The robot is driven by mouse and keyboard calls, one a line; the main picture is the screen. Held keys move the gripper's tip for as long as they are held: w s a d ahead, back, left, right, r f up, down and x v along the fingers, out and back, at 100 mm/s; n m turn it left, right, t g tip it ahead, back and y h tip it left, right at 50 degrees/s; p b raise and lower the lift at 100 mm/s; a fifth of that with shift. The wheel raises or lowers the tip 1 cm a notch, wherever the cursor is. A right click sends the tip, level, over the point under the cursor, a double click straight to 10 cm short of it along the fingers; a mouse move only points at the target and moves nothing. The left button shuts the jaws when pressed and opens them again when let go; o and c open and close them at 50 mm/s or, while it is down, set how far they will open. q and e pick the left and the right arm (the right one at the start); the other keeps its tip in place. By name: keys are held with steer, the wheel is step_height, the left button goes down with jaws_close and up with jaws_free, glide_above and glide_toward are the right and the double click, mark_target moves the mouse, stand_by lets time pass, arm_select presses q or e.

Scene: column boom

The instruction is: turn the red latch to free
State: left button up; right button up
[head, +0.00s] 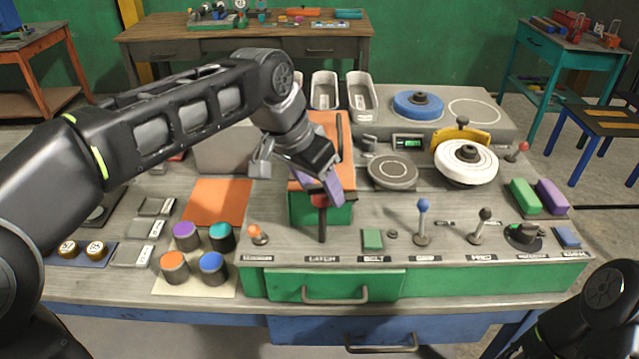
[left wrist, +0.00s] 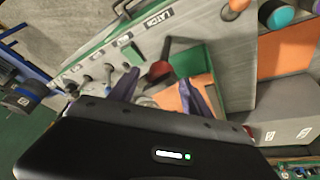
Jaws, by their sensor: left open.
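The red latch is a dark upright lever with a red knob (head: 320,201), standing behind the label LATCH on the console's front panel. The red knob also shows in the left wrist view (left wrist: 159,71), with its dark lever running up toward the label. My left gripper (head: 332,192) reaches down from above and behind the knob, its purple fingers partly hiding the knob's top. In the left wrist view the two purple fingers (left wrist: 158,80) are apart, with the knob at the gap between their tips. I cannot tell whether they touch it. My right gripper is not in view.
A green block (head: 372,239), a blue-knobbed lever (head: 423,206) and a dark-knobbed lever (head: 485,214) stand right of the latch. A small orange-knobbed switch (head: 257,234) stands left. Several coloured cylinders, including a blue one (head: 212,264), sit further left. An orange panel (head: 325,128) rises behind.

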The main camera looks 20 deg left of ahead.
arm_select(q)
steer(key=shift+c, duration=0.3)
jaws_close()
stand_by(0.4)
